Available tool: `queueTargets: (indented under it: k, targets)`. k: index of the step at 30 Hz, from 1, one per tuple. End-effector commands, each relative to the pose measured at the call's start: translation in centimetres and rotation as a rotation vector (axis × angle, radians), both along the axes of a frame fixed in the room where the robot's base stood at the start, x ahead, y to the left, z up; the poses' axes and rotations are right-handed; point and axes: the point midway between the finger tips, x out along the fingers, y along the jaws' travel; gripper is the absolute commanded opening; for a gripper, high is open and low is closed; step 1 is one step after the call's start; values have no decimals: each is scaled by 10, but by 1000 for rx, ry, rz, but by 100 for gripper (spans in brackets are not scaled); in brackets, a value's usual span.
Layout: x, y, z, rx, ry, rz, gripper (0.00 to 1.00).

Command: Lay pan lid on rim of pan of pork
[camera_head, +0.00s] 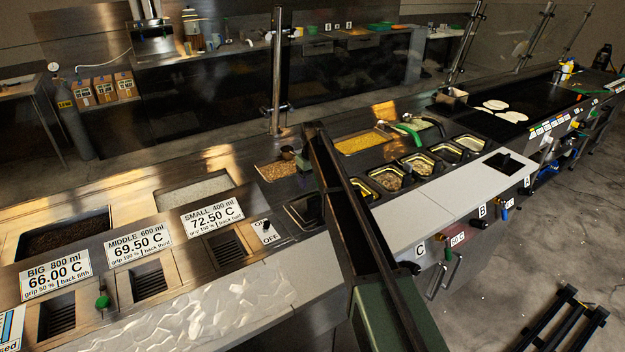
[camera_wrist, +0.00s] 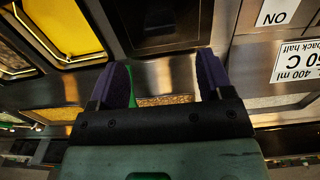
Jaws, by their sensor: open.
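My gripper (camera_wrist: 163,80) is open, its two purple fingertips apart with nothing between them. It is over the counter, near a pan of brown, crumbly food (camera_head: 277,171); a strip of that food shows behind the gripper in the wrist view (camera_wrist: 165,100). I cannot tell for sure that this is the pork. A dark square item (camera_head: 303,210) sits in the counter front of that pan and shows at the top of the wrist view (camera_wrist: 160,22); whether it is the lid is unclear. My arm hides part of the counter in the head view.
A yellow-filled pan (camera_head: 362,143) and several yellow-rimmed pans (camera_head: 387,179) lie to the right. Green-handled utensils (camera_head: 408,132) stand among them. White boards (camera_head: 425,212) line the front edge. Labelled dispensers (camera_head: 140,250) are at left. A metal post (camera_head: 277,75) rises behind.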

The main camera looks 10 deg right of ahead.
Motion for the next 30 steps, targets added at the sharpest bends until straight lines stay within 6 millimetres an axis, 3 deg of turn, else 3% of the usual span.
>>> queueTargets:
  k: [1, 7, 9, 11, 14, 15, 18, 21, 24, 30]
  targets:
    - [0, 0, 16, 0, 0, 0, 73]
    - [-4, 0, 16, 0, 0, -2, 73]
    - [-29, 0, 16, 0, 0, -18, 73]
    - [-73, 0, 16, 0, 1, -50, 73]
    - [-182, 0, 15, 0, 1, -139, 73]
    - [-229, -1, 15, 0, 1, -180, 73]
    - [-330, -1, 16, -1, 1, -276, 73]
    - [-394, -1, 15, -1, 0, -343, 73]
    - [-416, -1, 15, -1, 0, -374, 73]
    - [-412, -1, 16, -1, 1, -377, 73]
